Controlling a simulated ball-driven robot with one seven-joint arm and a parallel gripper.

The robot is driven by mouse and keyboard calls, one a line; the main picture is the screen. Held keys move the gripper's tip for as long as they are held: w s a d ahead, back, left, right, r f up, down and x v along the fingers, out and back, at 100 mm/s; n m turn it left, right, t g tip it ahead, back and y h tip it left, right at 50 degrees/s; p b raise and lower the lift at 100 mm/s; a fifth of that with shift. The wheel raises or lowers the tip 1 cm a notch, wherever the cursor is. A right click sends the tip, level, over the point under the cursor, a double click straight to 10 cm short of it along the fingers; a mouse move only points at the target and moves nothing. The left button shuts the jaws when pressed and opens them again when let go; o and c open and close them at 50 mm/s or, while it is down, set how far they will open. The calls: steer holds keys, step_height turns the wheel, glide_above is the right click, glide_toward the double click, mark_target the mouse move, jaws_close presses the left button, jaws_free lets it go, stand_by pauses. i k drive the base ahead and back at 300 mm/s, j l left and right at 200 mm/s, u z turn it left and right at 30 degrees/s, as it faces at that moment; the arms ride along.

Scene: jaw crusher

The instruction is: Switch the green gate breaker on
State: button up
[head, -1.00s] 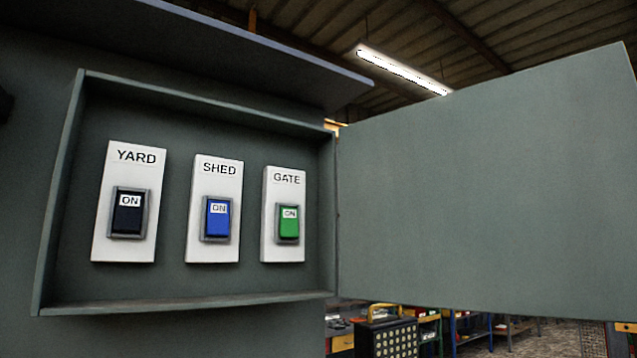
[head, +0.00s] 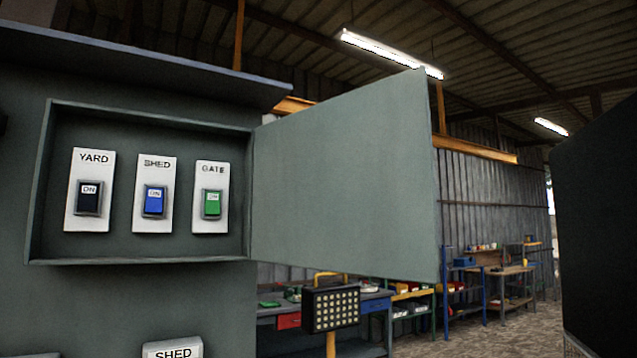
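The green gate breaker (head: 212,203) is a rocker on a white plate marked GATE, at the right inside the open grey breaker box (head: 140,257). An "ON" label shows at the top of its rocker; I cannot tell for certain which way it is tilted. The blue shed breaker (head: 154,201) is in the middle and the black yard breaker (head: 89,198) at the left, both with "ON" labels. My gripper is not in view.
The box door (head: 345,185) stands wide open to the right. A white SHED sign (head: 172,348) is below the box. A work lamp (head: 331,309), workbenches (head: 500,272) and shelves stand behind. A dark panel (head: 600,220) fills the right edge. Open floor lies between.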

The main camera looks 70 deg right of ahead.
mark_target(212, 198)
steer(key=k+l, duration=0.2)
steer(key=l, duration=0.2)
steer(key=k+l+u, duration=0.1)
steer(key=l, duration=0.35)
steer(key=k+l, duration=0.35)
steer(key=k+l+u, duration=0.1)
steer(key=l, duration=0.35)
steer(key=k+l, duration=0.35)
steer(key=i+l, duration=0.15)
steer(key=i+j, duration=0.15)
steer(key=i, duration=0.6)
